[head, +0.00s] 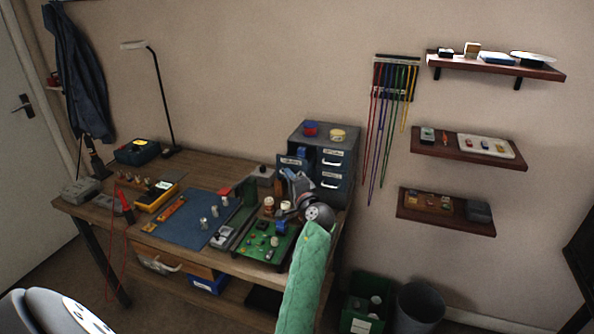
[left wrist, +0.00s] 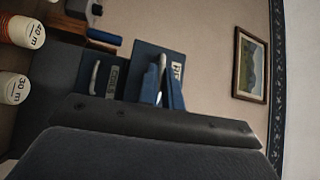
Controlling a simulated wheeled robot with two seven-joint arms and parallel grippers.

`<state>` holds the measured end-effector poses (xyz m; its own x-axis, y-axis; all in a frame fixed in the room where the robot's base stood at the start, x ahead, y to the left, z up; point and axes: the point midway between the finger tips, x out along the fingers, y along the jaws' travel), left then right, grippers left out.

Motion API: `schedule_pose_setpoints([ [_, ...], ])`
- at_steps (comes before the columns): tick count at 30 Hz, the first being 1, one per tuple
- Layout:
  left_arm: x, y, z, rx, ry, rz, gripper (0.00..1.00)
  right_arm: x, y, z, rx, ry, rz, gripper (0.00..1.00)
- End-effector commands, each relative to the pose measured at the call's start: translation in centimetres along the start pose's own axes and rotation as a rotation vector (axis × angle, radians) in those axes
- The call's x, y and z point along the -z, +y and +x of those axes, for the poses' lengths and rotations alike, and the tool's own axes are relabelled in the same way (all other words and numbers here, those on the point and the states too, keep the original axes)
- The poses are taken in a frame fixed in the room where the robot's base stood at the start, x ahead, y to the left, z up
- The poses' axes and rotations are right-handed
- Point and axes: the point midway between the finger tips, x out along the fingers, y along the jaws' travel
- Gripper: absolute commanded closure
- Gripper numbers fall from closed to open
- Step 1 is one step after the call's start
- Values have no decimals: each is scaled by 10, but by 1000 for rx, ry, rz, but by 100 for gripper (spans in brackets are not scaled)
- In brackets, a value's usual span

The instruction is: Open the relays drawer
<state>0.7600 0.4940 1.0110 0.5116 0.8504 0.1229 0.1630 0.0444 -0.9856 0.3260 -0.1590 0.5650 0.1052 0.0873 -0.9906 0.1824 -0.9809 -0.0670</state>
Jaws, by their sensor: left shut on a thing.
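The grey drawer cabinet (head: 306,128) stands at the back right of the workbench. Two labelled drawers with pale handles show on its right side. A dark blue labelled drawer front (head: 292,161) at its left seems to stand out from the cabinet face. My left gripper (head: 299,157) is in front of the cabinet, its arm reaching up from below. In the left wrist view its blue fingers (left wrist: 165,91) are closed around a pale drawer handle (left wrist: 161,66). Another drawer handle (left wrist: 94,77) shows beside it. The label words are too small to read surely. My right gripper is out of view.
The workbench holds a blue mat (head: 190,222), a green circuit board (head: 262,238), a desk lamp (head: 159,95) and small parts. A red pot (head: 310,128) and a yellow-lidded pot (head: 338,134) sit on the cabinet. Shelves hang at right; bins stand on the floor.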

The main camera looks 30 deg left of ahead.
Motion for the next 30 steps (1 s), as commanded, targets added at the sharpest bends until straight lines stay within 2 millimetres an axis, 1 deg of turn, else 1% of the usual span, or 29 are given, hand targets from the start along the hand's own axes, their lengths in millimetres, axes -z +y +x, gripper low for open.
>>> schedule_pose_setpoints([
  [1, -3, -1, -4, 0, 1, 0, 100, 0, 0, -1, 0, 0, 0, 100],
  [4, -7, -2, -8, 0, 1, 0, 100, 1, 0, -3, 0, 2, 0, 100],
  [13, -7, -2, -8, 0, 1, 0, 100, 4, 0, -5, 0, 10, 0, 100],
  [14, -7, -2, -8, 0, 1, 0, 89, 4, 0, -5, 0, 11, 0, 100],
  [15, -7, -2, -8, 0, 1, 0, 81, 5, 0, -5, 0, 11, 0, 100],
  [17, -7, -2, -8, 0, 1, 0, 71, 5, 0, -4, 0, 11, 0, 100],
  [30, -8, -1, -6, 0, 2, 0, 71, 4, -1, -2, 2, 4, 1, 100],
])
